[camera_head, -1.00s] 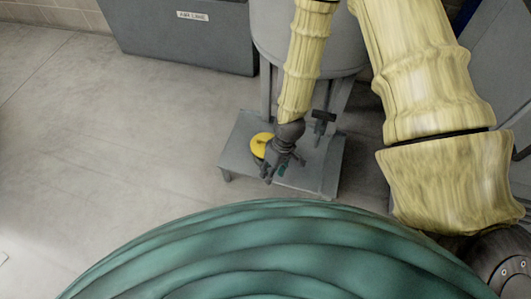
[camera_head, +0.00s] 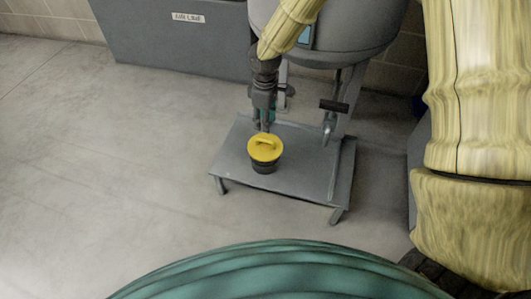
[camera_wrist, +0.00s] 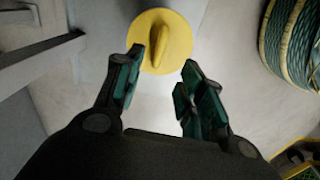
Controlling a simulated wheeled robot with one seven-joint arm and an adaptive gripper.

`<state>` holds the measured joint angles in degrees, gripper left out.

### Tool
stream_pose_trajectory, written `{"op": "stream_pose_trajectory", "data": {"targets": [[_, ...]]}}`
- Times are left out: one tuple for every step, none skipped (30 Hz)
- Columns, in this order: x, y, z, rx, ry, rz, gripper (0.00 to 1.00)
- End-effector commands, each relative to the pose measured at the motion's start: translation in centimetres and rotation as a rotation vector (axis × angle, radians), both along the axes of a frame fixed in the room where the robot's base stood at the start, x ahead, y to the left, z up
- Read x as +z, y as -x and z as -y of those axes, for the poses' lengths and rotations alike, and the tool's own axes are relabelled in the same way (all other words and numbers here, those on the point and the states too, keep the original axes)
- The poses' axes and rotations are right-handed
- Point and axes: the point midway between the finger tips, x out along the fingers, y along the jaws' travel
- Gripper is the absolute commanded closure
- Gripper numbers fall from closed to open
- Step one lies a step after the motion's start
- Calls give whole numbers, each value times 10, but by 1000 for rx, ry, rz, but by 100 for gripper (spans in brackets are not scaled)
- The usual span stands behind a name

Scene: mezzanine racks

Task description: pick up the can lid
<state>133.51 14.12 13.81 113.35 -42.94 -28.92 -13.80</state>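The yellow can lid (camera_head: 265,147), round with a raised handle on top, sits on a short dark can (camera_head: 264,167) on a low grey metal stand. My gripper (camera_head: 264,124) points down just behind the lid, close to its far edge in the head view; whether it touches cannot be told there. In the wrist view the lid (camera_wrist: 168,52) is beyond the fingertips at the top, its handle toward the upper middle. My gripper (camera_wrist: 163,68) has its two teal-padded fingers spread apart with nothing between them.
The low grey stand (camera_head: 305,165) has bare room right of the can. A large grey tank (camera_head: 335,38) on legs rises behind, with a black-handled valve (camera_head: 331,108) hanging over the stand. A grey cabinet (camera_head: 170,50) stands back left. Open floor lies left.

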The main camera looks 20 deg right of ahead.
Motion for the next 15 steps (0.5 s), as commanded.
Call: {"op": "stream_pose_trajectory", "data": {"targets": [[-1, -2, 1, 4, 4, 2, 61], [-2, -2, 1, 6, 5, 2, 61], [-3, -3, 1, 7, 7, 2, 61], [-5, -3, 2, 8, 7, 2, 61], [-7, -3, 2, 8, 8, 2, 61], [-11, -3, 2, 8, 8, 2, 61], [-15, -2, 2, 8, 7, 1, 61], [-19, -2, 2, 8, 8, 0, 61], [-25, -2, 2, 8, 8, 0, 61], [-30, -2, 2, 8, 7, 1, 61], [-34, -2, 2, 8, 7, 1, 61], [-40, -2, 1, 7, 6, 2, 61], [-44, -2, 1, 7, 6, 2, 61], [-48, -2, 1, 7, 6, 2, 61], [-51, -2, 1, 8, 7, 1, 61]]}}
